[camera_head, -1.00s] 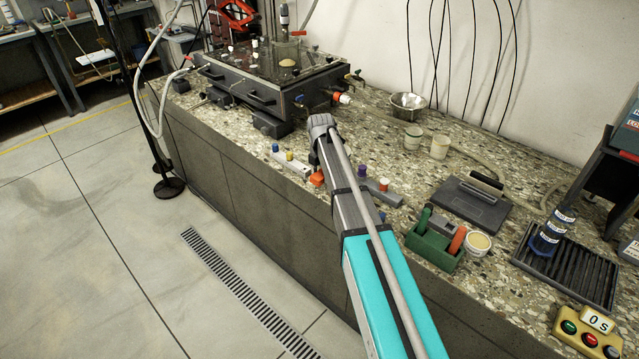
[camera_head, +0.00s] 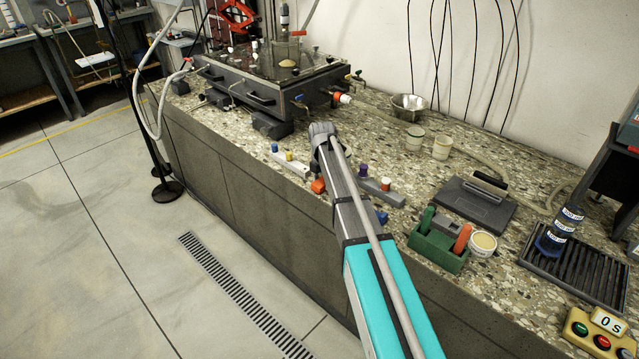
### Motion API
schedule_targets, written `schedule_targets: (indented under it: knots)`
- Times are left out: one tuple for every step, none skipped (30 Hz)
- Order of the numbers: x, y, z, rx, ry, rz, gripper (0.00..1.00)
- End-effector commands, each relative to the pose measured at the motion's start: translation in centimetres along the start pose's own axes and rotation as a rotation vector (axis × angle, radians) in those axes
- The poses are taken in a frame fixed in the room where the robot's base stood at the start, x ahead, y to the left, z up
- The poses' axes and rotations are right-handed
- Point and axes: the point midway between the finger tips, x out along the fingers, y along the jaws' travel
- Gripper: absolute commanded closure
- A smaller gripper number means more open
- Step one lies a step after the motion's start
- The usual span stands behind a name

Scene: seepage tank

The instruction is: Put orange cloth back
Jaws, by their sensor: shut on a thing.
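My arm reaches up and left over the speckled bench top (camera_head: 420,190). Its wrist is by the front edge, and my gripper (camera_head: 318,173) is mostly hidden behind the arm. A small orange-red piece (camera_head: 318,186), which looks like the orange cloth, shows at the gripper's lower end, beside the arm. The gripper is shut on it. The fingertips and most of the piece are too small or covered to make out. Whether it touches the bench I cannot tell.
The dark tank (camera_head: 275,90) stands behind my wrist. A pale block with caps (camera_head: 297,166) is left of the arm. To the right are a green holder (camera_head: 438,246), a flat trowel (camera_head: 475,203), cups (camera_head: 442,147) and a black rack (camera_head: 585,270).

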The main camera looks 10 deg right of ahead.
Motion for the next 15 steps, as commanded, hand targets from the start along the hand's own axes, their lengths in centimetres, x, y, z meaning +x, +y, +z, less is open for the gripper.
schedule_targets:
  knots:
    - [0.24, -0.01, 0.01, 0.0, 0.0, 0.0, 0.77]
    - [0.31, -0.01, 0.01, 0.0, 0.0, 0.0, 0.77]
    - [0.32, -0.01, 0.01, 0.0, 0.0, 0.0, 0.37]
    - [0.24, -0.01, 0.01, 0.0, 0.0, 0.0, 0.31]
    - [0.23, -0.01, 0.01, 0.0, 0.0, 0.0, 0.26]
    - [0.22, -0.01, 0.01, 0.0, 0.0, 0.0, 0.18]
    - [0.22, -0.01, 0.01, 0.0, 0.0, 0.0, 0.13]
    - [0.22, -0.01, 0.01, 0.0, 0.0, 0.0, 0.07]
    - [0.22, -0.01, 0.01, 0.0, 0.0, 0.0, 0.04]
    - [0.22, -0.01, 0.01, 0.0, 0.0, 0.0, 0.04]
    - [0.22, -0.01, 0.01, 0.0, 0.0, 0.0, 0.04]
    - [0.22, -0.01, 0.01, 0.0, 0.0, 0.0, 0.04]
    - [0.22, -0.01, 0.01, 0.0, 0.0, 0.0, 0.04]
    - [0.22, -0.01, 0.01, 0.0, 0.0, 0.0, 0.04]
    - [0.22, -0.01, 0.01, 0.0, 0.0, 0.0, 0.04]
